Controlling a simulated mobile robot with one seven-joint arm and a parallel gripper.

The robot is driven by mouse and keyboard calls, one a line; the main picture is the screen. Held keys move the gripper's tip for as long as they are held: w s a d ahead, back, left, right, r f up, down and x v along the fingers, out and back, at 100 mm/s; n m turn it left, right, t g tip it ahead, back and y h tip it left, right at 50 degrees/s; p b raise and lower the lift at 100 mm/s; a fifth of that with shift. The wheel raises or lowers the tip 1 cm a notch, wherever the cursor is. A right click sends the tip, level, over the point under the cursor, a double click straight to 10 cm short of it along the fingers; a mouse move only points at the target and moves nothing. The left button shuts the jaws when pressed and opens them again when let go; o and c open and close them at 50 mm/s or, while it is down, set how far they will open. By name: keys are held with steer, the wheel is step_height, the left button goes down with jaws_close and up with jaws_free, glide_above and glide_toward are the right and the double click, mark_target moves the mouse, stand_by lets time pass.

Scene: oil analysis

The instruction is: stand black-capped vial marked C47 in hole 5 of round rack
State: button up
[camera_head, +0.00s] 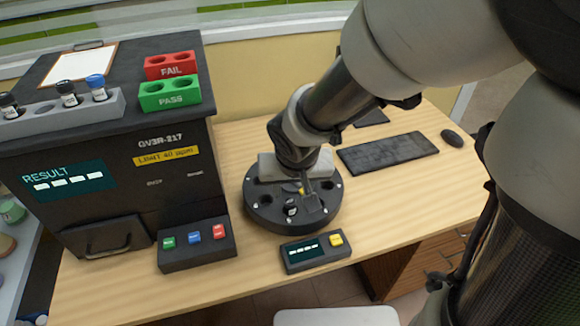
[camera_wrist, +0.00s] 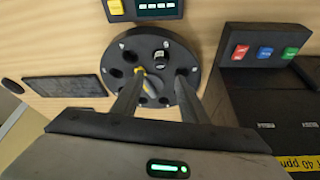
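The round rack (camera_head: 262,215) is a dark disc with a ring of holes on the desk; it also shows in the wrist view (camera_wrist: 175,45). A black-capped vial (camera_head: 291,207) stands in one of its holes, on the near side in the head view. In the wrist view this vial (camera_wrist: 160,58) is at the rack's upper middle, apart from my fingers. I cannot read its mark or the hole's number. My gripper (camera_wrist: 160,80) is over the rack with its fingers apart and nothing between them. In the head view my gripper (camera_head: 312,198) partly hides the rack.
A black analyser (camera_head: 140,170) stands at left, with a grey vial rack (camera_head: 60,118) holding black-capped and blue-capped vials, and red FAIL (camera_head: 170,70) and green PASS (camera_head: 170,98) blocks on top. A button box (camera_head: 196,246), small display (camera_head: 314,252) and keyboard (camera_head: 388,152) surround the round rack.

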steer(key=s+d+r, duration=0.6)
steer(key=r, duration=0.2)
steer(key=s+d+r+m+t, duration=0.1)
steer(key=s+d+r, duration=0.5)
steer(key=r, duration=0.3)
steer(key=shift+s+d+r+p, duration=0.2)
steer(key=shift+s+r+p, duration=0.05)
steer(key=shift+s+p, duration=0.25)
steer(key=shift+c, duration=1.1)
steer(key=shift+a, duration=0.15)
